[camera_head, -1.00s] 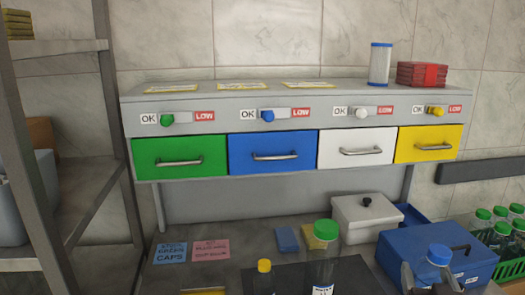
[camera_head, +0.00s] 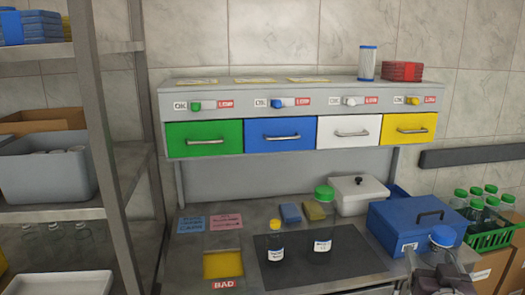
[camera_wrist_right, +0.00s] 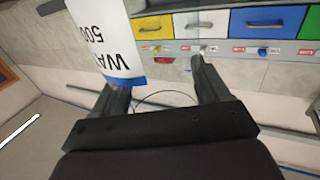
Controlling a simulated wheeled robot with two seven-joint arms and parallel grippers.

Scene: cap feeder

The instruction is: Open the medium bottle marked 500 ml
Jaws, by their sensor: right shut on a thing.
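A bottle with a blue cap (camera_head: 443,236) stands out at the lower right of the head view, its lower part hidden by my right gripper (camera_head: 440,266). My right gripper is shut on this bottle. In the right wrist view its white label (camera_wrist_right: 108,40) reads upside down as "WA… 500", cut off by the frame edge. The dark fingers (camera_wrist_right: 165,85) show below it. The blue cap is on the bottle. My left gripper is not in view.
A yellow-capped small bottle (camera_head: 275,242) and a green-capped large bottle (camera_head: 322,240) stand on a dark mat (camera_head: 350,262). A blue box (camera_head: 415,222) is behind the held bottle. A green crate (camera_head: 490,238) of green-capped bottles is at right. Coloured drawers (camera_head: 280,134) hang above.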

